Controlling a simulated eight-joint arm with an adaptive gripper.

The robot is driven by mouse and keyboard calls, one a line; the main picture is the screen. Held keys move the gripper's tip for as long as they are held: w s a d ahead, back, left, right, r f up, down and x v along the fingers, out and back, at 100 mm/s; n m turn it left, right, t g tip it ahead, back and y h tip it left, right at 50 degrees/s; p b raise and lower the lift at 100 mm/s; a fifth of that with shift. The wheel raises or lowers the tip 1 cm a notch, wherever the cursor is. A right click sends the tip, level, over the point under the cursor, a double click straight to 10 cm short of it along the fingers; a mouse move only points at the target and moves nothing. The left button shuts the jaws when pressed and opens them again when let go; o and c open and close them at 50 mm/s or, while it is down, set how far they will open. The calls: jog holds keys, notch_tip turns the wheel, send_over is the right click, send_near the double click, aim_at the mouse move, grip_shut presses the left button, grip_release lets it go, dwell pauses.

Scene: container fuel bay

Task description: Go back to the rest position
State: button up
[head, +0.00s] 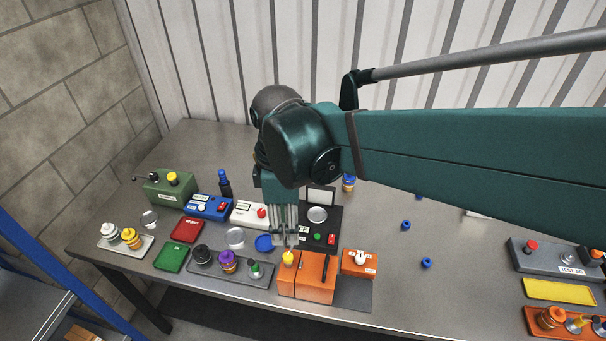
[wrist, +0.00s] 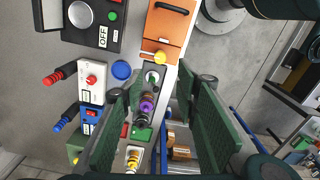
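My gripper (head: 285,228) hangs from the green arm above the bench, fingers pointing down. In the head view its tips overlap the area behind the yellow knob (head: 288,257) of the orange box (head: 317,277); I cannot tell the exact height. In the wrist view my gripper (wrist: 162,118) shows two green finger pads spread wide apart, with nothing held between them. Through the gap I see the grey tray with black, purple and green knobs (wrist: 147,104), lying below.
On the bench (head: 395,285) stand a green box (head: 170,190), a blue box (head: 208,207), a white box with a red button (head: 250,214) and a black panel (head: 334,220). Small blue rings (head: 426,263) lie to the right. A corrugated wall (head: 210,60) rises behind.

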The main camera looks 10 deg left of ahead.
jog(key=shift+d, duration=0.1)
jog(key=d+f+m+t+b, duration=0.1)
jog(key=d+m+t+b, duration=0.1)
jog(key=d+m, duration=0.8)
jog(key=d+f+m+t+b, duration=0.1)
jog(key=d+m+t, duration=0.4)
jog(key=d, duration=2.1)
jog(key=m+b, duration=0.1)
jog(key=m, duration=0.4)
jog(key=shift+w+m, duration=0.15)
jog(key=shift+m, duration=0.15)
